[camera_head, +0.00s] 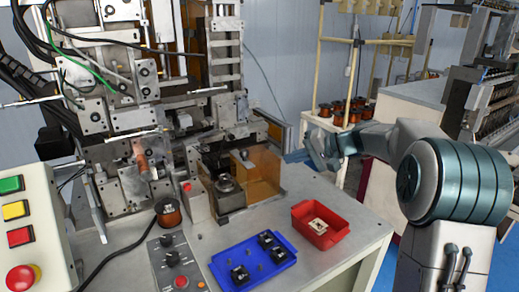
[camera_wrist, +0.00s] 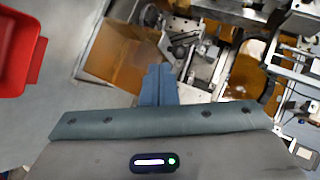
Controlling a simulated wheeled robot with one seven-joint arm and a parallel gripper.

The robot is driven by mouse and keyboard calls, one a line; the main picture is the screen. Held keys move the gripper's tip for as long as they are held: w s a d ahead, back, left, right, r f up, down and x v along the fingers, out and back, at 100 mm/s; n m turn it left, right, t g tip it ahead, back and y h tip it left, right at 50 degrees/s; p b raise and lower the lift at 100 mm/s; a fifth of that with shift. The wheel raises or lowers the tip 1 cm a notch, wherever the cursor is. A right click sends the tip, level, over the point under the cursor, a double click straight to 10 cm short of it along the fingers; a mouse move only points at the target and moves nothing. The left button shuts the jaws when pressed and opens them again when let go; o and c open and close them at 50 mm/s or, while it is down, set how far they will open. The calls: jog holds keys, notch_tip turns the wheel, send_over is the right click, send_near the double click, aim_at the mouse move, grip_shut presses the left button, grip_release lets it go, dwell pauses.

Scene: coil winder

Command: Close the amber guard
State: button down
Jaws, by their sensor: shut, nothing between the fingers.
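The amber guard (camera_head: 262,172) is a see-through box-like panel on the winder, standing to the right of a dark spindle fixture (camera_head: 226,186). The fixture's front side shows uncovered. The guard also shows in the wrist view (camera_wrist: 120,62), left of the fingers. My gripper (camera_head: 290,157) is shut and empty, just right of the guard's upper right edge, with its fingers pointing left. In the wrist view the shut fingertips (camera_wrist: 158,70) overlap the guard's edge. I cannot tell whether they touch it.
A red bin (camera_head: 325,232) with a pale part sits on the bench right of a blue tray (camera_head: 228,262) holding several black parts. A control box (camera_head: 38,215) is at the left. A copper spool (camera_head: 168,212) and knob panel (camera_head: 160,262) stand before the winder.

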jog(key=w+d+r+t+y, duration=0.1)
jog(key=w+d+y, duration=0.1)
jog(key=w, duration=0.4)
jog(key=p, duration=0.4)
send_over(258, 162)
jog(key=w+d, duration=0.2)
jog(key=d, duration=0.1)
jog(key=shift+s+d+f+t+y, duration=0.15)
jog(key=shift+f+t+y, duration=0.15)
jog(key=shift+f, duration=0.6)
jog(key=shift+s+a+f+p, duration=0.2)
jog(key=shift+s+a+f, duration=0.05)
jog(key=shift+a, duration=0.25)
jog(key=shift+s+a+f+p, duration=0.2)
jog(key=shift+s+a, duration=0.05)
jog(key=shift+a, duration=0.25)
jog(key=shift+s+a+f, duration=0.25)
jog(key=shift+a+f, duration=0.1)
jog(key=shift+a, duration=0.2)
